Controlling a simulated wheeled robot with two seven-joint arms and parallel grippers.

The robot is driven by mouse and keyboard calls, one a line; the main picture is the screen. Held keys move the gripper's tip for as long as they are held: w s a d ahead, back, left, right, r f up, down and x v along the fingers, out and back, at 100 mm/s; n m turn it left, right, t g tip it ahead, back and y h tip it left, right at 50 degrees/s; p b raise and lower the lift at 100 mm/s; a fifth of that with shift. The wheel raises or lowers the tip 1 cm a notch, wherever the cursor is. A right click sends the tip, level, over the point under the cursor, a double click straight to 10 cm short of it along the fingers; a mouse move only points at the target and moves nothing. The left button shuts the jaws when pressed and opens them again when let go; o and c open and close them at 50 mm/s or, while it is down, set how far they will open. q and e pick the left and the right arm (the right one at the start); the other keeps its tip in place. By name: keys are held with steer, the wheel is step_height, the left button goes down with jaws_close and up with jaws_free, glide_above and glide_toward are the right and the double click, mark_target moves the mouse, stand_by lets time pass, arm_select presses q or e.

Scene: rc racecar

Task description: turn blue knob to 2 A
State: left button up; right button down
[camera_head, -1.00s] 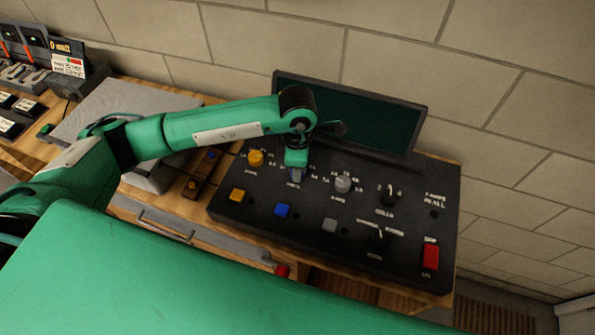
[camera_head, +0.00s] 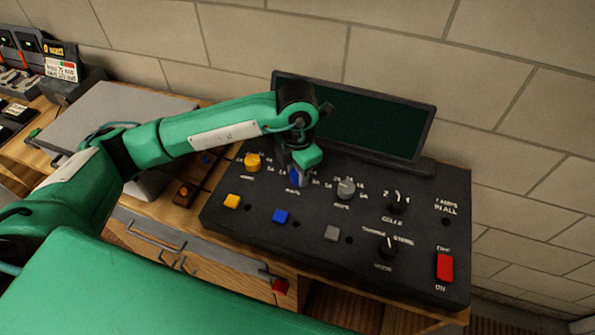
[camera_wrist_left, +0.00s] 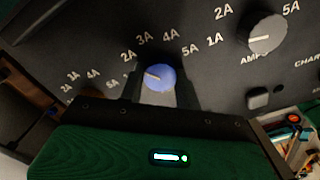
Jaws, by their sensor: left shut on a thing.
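The blue knob (camera_head: 295,177) is on the black control panel (camera_head: 330,212), in the upper row between the yellow and grey knobs. My left gripper (camera_head: 299,176) comes down over it from above. In the left wrist view the blue knob (camera_wrist_left: 160,78) sits between the two fingers of my left gripper (camera_wrist_left: 160,88), which are shut on its sides. Its white pointer line points left, below the 2A label (camera_wrist_left: 128,55). The 3A, 4A and 5A labels run over its top and right. The label nearest the left finger is partly hidden. My right gripper is not in view.
The yellow knob (camera_head: 252,161) and grey knob (camera_head: 346,189) stand close on either side. A blue square button (camera_head: 281,216) lies in front. A dark screen (camera_head: 350,118) rises behind the panel. A red switch (camera_head: 444,267) is at the right.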

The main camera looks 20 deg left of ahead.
arm_select(q)
steer(key=shift+r, duration=0.1)
stand_by(0.3)
steer(key=o, duration=1)
steer(key=shift+c, duration=0.2)
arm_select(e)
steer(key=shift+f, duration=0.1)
arm_select(q)
step_height(320, 180, up, 9)
steer(key=b, duration=0.2)
step_height(320, 180, up, 5)
glide_above(297, 173)
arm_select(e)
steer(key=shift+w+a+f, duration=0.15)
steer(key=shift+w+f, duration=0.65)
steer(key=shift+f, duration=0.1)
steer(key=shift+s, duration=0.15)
